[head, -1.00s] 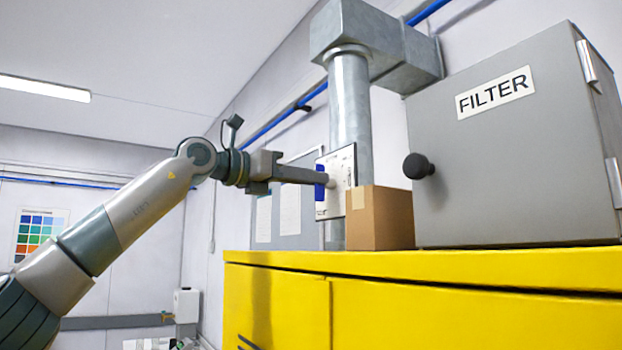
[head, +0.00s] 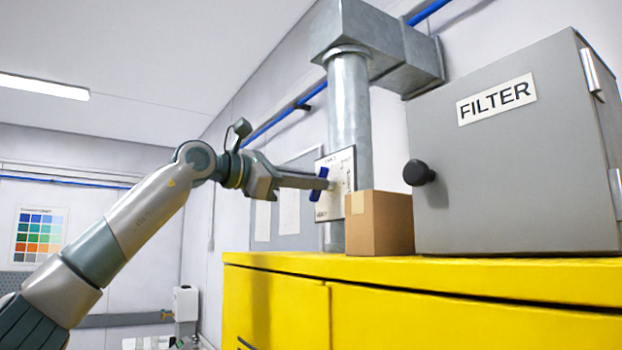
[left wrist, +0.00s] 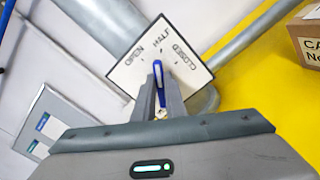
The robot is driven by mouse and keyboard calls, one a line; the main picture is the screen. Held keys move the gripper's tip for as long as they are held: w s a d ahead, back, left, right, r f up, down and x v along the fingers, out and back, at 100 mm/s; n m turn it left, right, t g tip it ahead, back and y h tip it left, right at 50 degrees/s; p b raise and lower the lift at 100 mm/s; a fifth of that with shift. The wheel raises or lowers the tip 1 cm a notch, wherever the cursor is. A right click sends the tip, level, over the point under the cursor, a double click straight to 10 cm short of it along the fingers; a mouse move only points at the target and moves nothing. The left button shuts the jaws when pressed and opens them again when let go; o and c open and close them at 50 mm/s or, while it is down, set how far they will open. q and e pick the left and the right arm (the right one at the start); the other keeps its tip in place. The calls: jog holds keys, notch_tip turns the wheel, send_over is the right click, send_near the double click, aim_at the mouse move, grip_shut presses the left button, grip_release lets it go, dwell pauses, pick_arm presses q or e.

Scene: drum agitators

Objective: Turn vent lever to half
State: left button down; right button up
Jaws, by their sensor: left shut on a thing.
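The vent lever is a blue handle (head: 319,187) on a white label plate (head: 342,165) in front of the grey vertical duct. In the head view it is tilted, its top leaning right. My left gripper (head: 326,182) reaches it from the left and is shut on it. In the left wrist view the blue lever (left wrist: 158,72) stands between my two fingers (left wrist: 160,90). The plate (left wrist: 190,76) reads OPEN, HALF and CLOSED there, and the lever's end lies just below HALF. The exact alignment is hard to judge. The fingers hide the lever's pivot. My right gripper is out of view.
A cardboard box (head: 380,224) stands right of the plate on a yellow cabinet (head: 440,268). A grey FILTER housing (head: 480,170) with a black knob (head: 418,172) stands further right. The duct (head: 349,105) rises behind the plate. The space left of the cabinet is open.

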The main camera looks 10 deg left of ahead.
pick_arm(q)
jog(key=shift+m, duration=0.8)
jog(key=c, duration=1.8)
grip_release()
jog(key=shift+s, duration=0.1)
jog(key=b+v, duration=0.7)
jog(key=v, duration=1)
jog(key=shift+b, duration=0.35)
jog(key=shift+s+a, duration=0.1)
